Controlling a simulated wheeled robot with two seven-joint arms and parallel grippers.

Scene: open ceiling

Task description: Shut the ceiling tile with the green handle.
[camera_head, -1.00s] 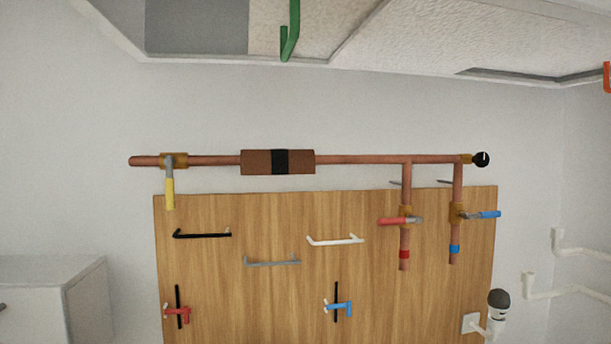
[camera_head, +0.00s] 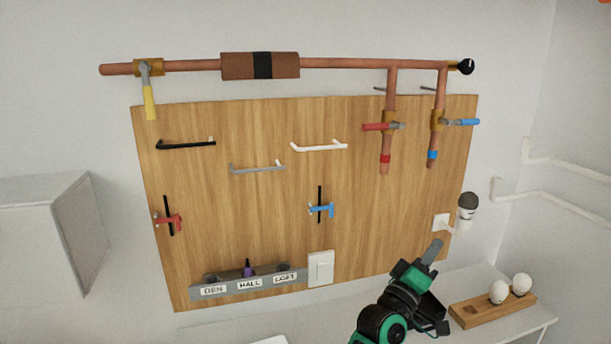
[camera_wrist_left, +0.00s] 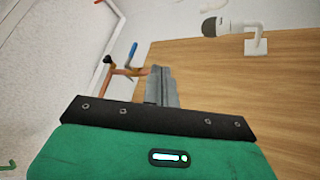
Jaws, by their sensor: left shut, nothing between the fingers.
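The ceiling tile with the green handle is out of the head view. In the left wrist view, a small green piece (camera_wrist_left: 8,166), which looks like the tile's handle, shows at the lower left edge. Only part of it is in frame, and I cannot tell how far the tile hangs. My left gripper (camera_head: 433,248) is at the lower right of the head view, in front of the wooden board's lower right part. Its grey fingers (camera_wrist_left: 161,86) are shut and empty in the left wrist view, apart from the green piece. My right gripper is in neither view.
The wooden board (camera_head: 260,215) carries bars, hooks and a switch strip (camera_head: 249,281). A copper pipe (camera_head: 345,63) with valves runs above it. A shelf with a wooden tray (camera_head: 492,306) lies right of my gripper. A grey cabinet (camera_head: 45,235) stands left.

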